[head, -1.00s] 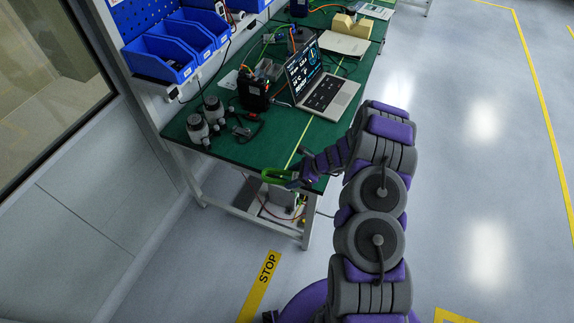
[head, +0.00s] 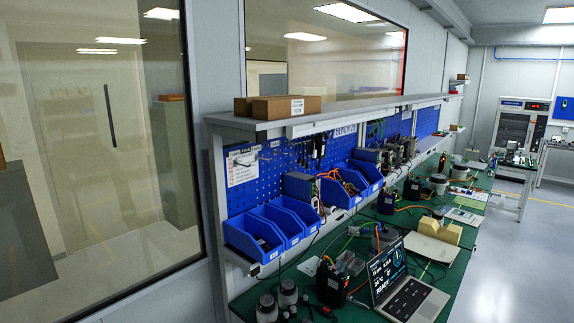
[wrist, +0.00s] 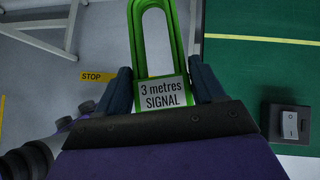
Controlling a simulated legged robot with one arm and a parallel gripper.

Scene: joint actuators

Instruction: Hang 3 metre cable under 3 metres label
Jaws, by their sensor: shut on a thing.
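My gripper (wrist: 160,70) is shut on the 3 metre cable (wrist: 162,95) in the wrist view. The cable shows as a bright green loop with a tag reading "3 metres SIGNAL". The tag sits between the two dark fingers and the loop extends away past them, cut by the top edge. In the head view neither my gripper nor the cable shows. A blue pegboard (head: 265,178) stands behind the bench there, with small labels and hanging items too small to read. I cannot make out a 3 metres label on it.
The green bench (head: 340,312) holds a laptop (head: 408,285), two grey jars and other devices. Blue bins (head: 272,228) line the pegboard's lower edge. A shelf (head: 300,122) with a cardboard box (head: 286,107) juts out above. A black switch box (wrist: 290,122) is right of my gripper. Floor at right is clear.

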